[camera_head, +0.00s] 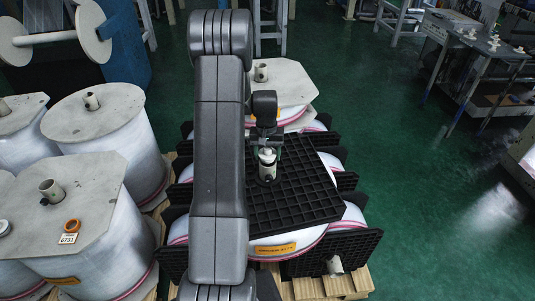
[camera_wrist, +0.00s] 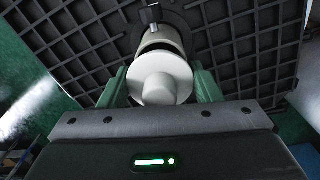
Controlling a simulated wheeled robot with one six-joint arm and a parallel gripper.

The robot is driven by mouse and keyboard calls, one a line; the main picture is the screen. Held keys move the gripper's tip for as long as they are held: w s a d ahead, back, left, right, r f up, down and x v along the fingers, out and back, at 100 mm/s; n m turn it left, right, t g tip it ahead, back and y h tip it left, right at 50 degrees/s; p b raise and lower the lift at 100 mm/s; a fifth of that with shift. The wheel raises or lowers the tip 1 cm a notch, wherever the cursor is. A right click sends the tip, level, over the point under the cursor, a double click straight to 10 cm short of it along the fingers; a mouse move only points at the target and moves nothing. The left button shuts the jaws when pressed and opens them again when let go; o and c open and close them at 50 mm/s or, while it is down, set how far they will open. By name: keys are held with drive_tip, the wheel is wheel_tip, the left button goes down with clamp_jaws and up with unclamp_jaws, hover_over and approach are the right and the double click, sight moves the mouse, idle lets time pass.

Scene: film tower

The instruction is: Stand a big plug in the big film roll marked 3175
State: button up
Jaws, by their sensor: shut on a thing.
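My gripper (camera_head: 268,145) is shut on a white big plug (camera_head: 267,158), which is upright over the black grid plate. The plug also shows in the wrist view (camera_wrist: 165,75), between the green fingers. Its far end is at a dark round opening in the grid; I cannot tell how far it is in, or whether it touches. The grid plate (camera_head: 305,200) lies on top of a white film roll (camera_head: 300,257) with an orange label. No number 3175 is readable. My arm hides the roll's left part.
White rolls with grey octagonal tops and upright plugs stand at left; one roll (camera_head: 95,240) bears a card reading 6731 (camera_head: 68,239). Another topped roll (camera_head: 285,85) stands behind. A pale cylindrical piece (camera_head: 334,265) shows low by the pallet. Green floor at right is free before a table (camera_head: 470,40).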

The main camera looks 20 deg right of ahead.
drive_tip(key=shift+f+b, duration=0.4)
drive_tip(key=shift+f, duration=0.1)
idle(0.6)
drive_tip(key=o, duration=1)
drive_tip(key=shift+o, duration=0.2)
wheel_tip(320, 180, up, 14)
drive_tip(key=shift+a+b, duration=0.15)
drive_tip(key=shift+b, duration=0.2)
drive_tip(key=shift+w+f, duration=0.1)
drive_tip(key=shift+f, duration=0.05)
wheel_tip(320, 180, down, 14)
drive_tip(key=shift+r+p, duration=0.1)
drive_tip(key=shift+p, duration=0.3)
drive_tip(key=shift+d+r, duration=0.2)
drive_tip(key=shift+r, duration=0.15)
